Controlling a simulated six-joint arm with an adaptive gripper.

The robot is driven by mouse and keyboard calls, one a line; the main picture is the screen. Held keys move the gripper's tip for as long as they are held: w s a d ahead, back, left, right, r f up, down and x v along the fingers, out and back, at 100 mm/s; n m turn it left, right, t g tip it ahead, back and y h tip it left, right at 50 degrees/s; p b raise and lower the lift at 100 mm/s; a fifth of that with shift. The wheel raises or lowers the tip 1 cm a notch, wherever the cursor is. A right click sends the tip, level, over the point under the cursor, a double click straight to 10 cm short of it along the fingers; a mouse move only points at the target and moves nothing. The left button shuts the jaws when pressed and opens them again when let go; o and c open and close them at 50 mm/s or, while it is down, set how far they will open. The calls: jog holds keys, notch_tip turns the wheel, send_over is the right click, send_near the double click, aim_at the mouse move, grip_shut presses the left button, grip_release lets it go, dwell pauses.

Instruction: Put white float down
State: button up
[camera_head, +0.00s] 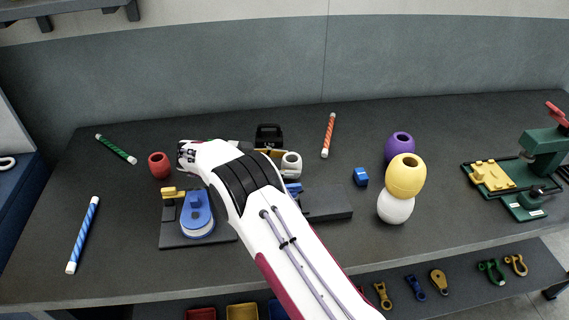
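The white float (396,209) is a rounded body at the right of the middle of the dark bench. The yellow float (405,175) overlaps its top and appears to rest on it. The purple float (399,146) is just behind them, partly covered by the yellow one. My white arm reaches up from the bottom over the bench's middle, left of these floats. No hand is seen touching the white float.
A red float (159,165) stands at left. A blue pulley block (197,214) lies beside my arm. A small blue block (360,176) is left of the floats. A green press (541,165) stands at right. Striped rods, such as the orange one (328,135), lie about. The bench right of the floats has some free room.

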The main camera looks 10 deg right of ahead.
jog(key=shift+s+f, duration=0.1)
jog(key=shift+f, duration=0.25)
jog(key=shift+a+r, duration=0.15)
jog(key=shift+r, duration=0.35)
jog(key=shift+r+v, duration=0.1)
jog(key=shift+v, duration=2.85)
jog(key=shift+r+v, duration=0.15)
jog(key=shift+v, duration=2.85)
